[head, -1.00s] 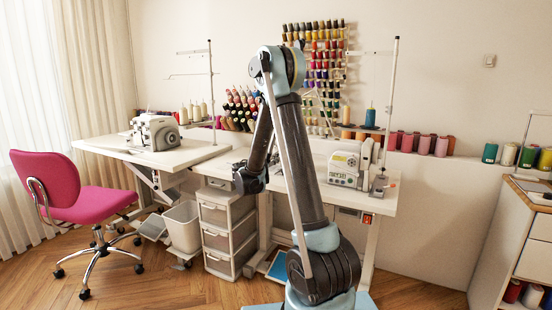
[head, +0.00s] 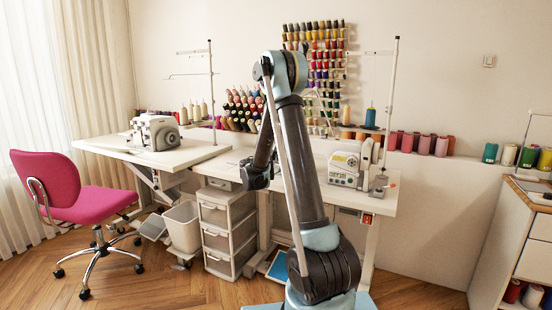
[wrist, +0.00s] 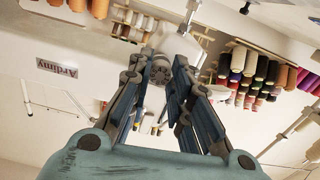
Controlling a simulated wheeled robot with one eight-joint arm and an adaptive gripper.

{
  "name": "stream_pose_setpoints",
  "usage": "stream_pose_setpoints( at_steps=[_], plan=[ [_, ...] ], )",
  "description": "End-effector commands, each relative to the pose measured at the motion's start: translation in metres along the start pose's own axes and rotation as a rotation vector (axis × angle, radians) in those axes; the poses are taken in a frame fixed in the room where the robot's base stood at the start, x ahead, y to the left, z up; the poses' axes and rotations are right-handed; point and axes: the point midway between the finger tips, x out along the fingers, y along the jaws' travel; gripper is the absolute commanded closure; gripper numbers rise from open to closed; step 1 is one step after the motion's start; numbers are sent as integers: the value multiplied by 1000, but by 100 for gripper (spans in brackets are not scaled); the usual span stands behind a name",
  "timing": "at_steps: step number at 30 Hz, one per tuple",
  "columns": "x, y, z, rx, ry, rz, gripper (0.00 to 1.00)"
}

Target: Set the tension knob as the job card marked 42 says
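In the wrist view the two dark fingers of my gripper (wrist: 161,58) stand apart. A round grey ribbed knob (wrist: 160,73) shows between them, beside a white body (wrist: 182,46). I cannot tell whether a finger touches it, and no setting on it can be read. In the head view my arm's far end hangs over the table left of a white sewing machine (head: 345,164) with a green-marked front; my arm hides the fingers and part of the table. No job card marked 42 can be made out.
Another machine (head: 155,132) stands on the left table (head: 185,158). A pink chair (head: 75,185), white bin (head: 183,225) and drawer unit (head: 215,240) stand below. Thread racks (head: 318,60) hang behind. A white cabinet (head: 510,235) is at the right.

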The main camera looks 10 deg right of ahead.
Motion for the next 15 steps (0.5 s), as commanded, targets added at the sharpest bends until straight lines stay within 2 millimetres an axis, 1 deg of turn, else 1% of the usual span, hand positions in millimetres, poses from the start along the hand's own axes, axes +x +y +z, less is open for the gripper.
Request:
stream_pose_setpoints(
  at_steps=[2,8,15],
  plan=[
    [2,4,0,0,0,1,100],
    [1,1,0,-18,0,3,100],
    [0,1,0,-124,0,3,100]
  ],
)
